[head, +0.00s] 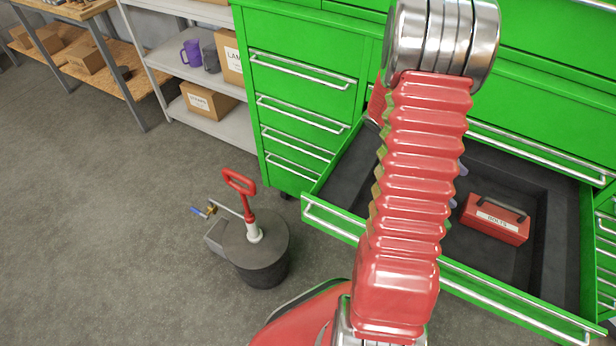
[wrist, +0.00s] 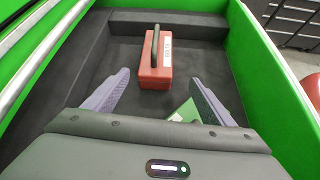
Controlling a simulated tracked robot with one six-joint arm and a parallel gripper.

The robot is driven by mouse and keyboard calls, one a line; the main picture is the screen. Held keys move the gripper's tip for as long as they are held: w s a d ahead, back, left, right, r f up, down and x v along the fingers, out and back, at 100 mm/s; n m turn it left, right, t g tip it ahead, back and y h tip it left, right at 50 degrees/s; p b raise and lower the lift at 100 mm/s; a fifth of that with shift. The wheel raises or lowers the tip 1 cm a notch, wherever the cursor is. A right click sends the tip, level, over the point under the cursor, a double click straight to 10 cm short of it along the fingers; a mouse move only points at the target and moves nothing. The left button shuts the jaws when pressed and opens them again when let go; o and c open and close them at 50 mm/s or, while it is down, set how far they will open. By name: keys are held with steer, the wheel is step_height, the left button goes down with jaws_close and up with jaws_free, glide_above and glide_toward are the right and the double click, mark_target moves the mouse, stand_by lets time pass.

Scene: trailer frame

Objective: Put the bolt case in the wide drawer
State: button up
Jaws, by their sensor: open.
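The bolt case (head: 496,220) is a small red box with a dark handle and a white label reading BOLTS. It stands upright on the dark floor of the open wide green drawer (head: 334,222). In the wrist view the case (wrist: 154,68) stands ahead of my gripper (wrist: 160,77). My gripper is open, its two purple-grey fingers apart with a gap between them and the case. It is over the drawer and holds nothing. In the head view my arm hides most of the gripper and part of the drawer.
A small green and white item (wrist: 186,112) shows between the fingers; I cannot tell what it is. The green cabinet (head: 300,30) has several shut drawers. A dark bucket (head: 262,262) with a red-handled pump stands on the floor at left. Shelves (head: 190,62) stand behind.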

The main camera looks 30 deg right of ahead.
steer(key=w+a+r+m+t+y, duration=0.1)
steer(key=a+r+t, duration=0.4)
steer(key=a, duration=0.9)
steer(key=w+a+r+m+t+y, duration=0.2)
steer(key=a+r, duration=0.5)
steer(key=a, duration=0.7)
steer(key=w+a+r+m+t+y, duration=0.2)
steer(key=w+a+r+t, duration=0.3)
steer(key=a, duration=0.9)
steer(key=r+t+y, duration=0.1)
steer(key=t, duration=0.2)
steer(key=shift+a+r+t, duration=0.15)
steer(key=shift+r+t, duration=0.05)
steer(key=shift+t, duration=0.1)
steer(key=shift+c, duration=0.4)
